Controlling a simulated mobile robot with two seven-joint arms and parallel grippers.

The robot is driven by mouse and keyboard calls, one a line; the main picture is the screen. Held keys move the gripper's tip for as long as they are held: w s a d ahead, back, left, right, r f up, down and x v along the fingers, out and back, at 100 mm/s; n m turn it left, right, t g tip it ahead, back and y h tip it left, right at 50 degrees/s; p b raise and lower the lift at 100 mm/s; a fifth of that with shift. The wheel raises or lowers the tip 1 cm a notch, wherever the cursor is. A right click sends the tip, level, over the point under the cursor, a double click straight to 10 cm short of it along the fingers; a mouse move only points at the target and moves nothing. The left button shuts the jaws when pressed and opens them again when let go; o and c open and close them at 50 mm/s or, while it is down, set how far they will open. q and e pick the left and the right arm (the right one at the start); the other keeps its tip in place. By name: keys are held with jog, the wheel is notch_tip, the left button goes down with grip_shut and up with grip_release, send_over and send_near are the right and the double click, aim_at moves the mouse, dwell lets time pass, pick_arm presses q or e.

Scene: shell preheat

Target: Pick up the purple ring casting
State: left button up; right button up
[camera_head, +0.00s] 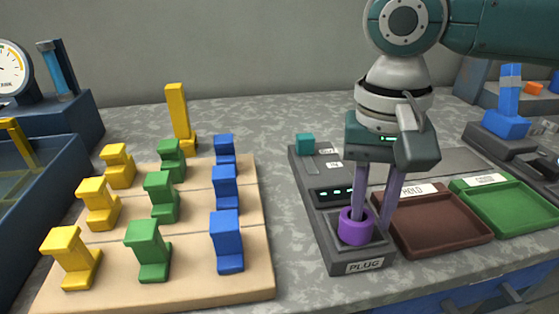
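The purple ring casting (355,226) sits at the front end of the dark grey fixture marked PLUG (364,267), in the middle right of the head view. My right gripper (373,218) reaches down to it from above. Its two purple-grey fingers are clearly apart. The left finger's tip ends at the ring's opening, and I cannot tell whether it is inside or behind the ring. The right finger's tip is just right of the ring's outer side. I see no clear grip on the ring. My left gripper is not in view.
A brown tray marked HOLD (432,243) and a green tray (510,233) stand right of the fixture, both empty. A wooden board (255,262) with several yellow, green and blue blocks lies left. A tall yellow block (177,110) stands behind it. A blue basin (22,215) is far left.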

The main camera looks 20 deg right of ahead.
jog(key=shift+c, duration=0.4)
grip_shut()
